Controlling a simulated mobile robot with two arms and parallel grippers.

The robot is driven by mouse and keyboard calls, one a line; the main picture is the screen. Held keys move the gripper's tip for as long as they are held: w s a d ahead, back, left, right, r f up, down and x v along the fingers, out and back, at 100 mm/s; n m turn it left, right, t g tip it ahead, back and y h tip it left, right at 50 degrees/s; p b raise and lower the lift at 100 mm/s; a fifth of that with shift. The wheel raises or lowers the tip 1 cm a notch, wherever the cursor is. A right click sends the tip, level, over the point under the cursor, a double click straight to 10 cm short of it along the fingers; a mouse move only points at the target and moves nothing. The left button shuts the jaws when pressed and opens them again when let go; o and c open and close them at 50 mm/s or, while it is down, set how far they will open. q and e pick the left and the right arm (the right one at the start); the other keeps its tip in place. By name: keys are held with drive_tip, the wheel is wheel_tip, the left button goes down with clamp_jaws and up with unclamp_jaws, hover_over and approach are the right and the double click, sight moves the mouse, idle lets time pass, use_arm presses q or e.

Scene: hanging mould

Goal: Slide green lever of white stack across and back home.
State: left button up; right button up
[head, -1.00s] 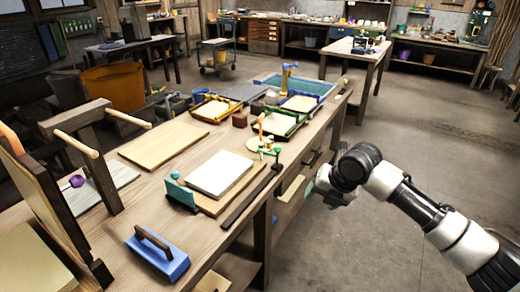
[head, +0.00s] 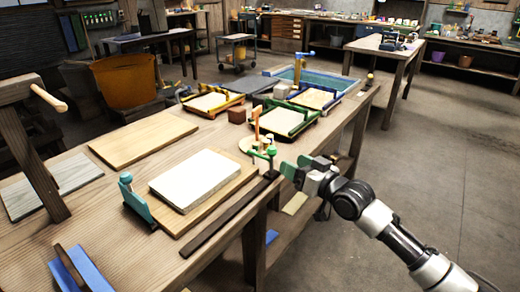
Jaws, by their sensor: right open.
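The white stack (head: 195,178) is a pale block lying on a wooden board on the bench. A dark rail (head: 225,222) runs along its right side near the bench edge. A green lever (head: 268,160) with a rounded knob stands at the rail's far end. My right gripper (head: 287,171) is open just right of the lever; I cannot tell whether they touch. Its fingertips are small and partly unclear. A teal upright piece (head: 136,204) stands at the stack's left corner. My left gripper is not in view.
An orange-handled tool (head: 256,125) stands on a round disc just behind the lever. Framed trays (head: 283,121) and a blue water basin (head: 325,84) sit farther back. A wooden post (head: 32,150) rises at left. Floor right of the bench is clear.

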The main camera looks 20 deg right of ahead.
sight(276, 154)
drive_tip(key=b+x, duration=0.1)
drive_tip(key=x, duration=0.8)
drive_tip(key=shift+w+a, duration=0.15)
drive_tip(key=shift+a, duration=0.05)
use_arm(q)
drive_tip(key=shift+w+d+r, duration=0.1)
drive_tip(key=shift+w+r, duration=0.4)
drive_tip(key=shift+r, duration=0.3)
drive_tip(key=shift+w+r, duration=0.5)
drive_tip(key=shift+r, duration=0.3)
use_arm(e)
drive_tip(key=shift+w+a+r, duration=0.1)
drive_tip(key=shift+w+a, duration=0.15)
drive_tip(key=shift+w, duration=0.3)
clamp_jaws()
